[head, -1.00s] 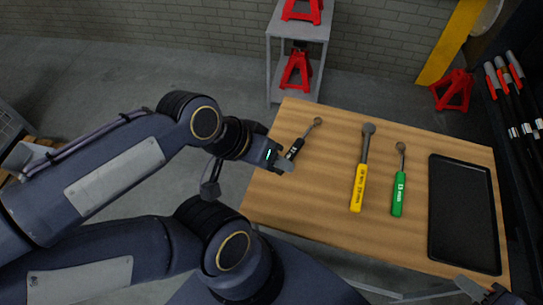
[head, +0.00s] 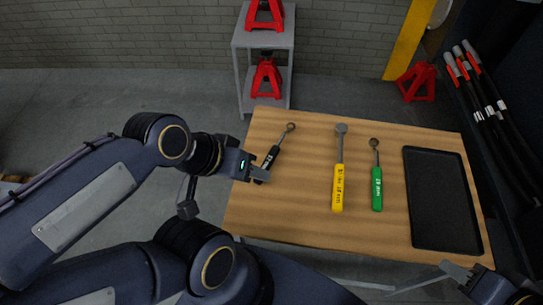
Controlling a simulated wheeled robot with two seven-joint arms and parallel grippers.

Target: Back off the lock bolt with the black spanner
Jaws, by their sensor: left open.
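The black spanner (head: 272,157) lies on the wooden table near its left edge. Its ring end points away and to the right, and its black handle points toward me. My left gripper (head: 261,174) is open at the lower part of this handle, with its fingers overlapping it in the picture. I cannot tell whether they touch it. My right gripper (head: 463,274) is at the bottom right, by the table's front right corner, partly cut off. The lock bolt is not in view.
A yellow spanner (head: 339,180) and a green spanner (head: 377,185) lie on the table (head: 302,207) to the right. A black tray (head: 442,200) is on the right side. A grey shelf (head: 241,75) with red stands (head: 266,77) is behind. Dark rods (head: 487,97) stand at right.

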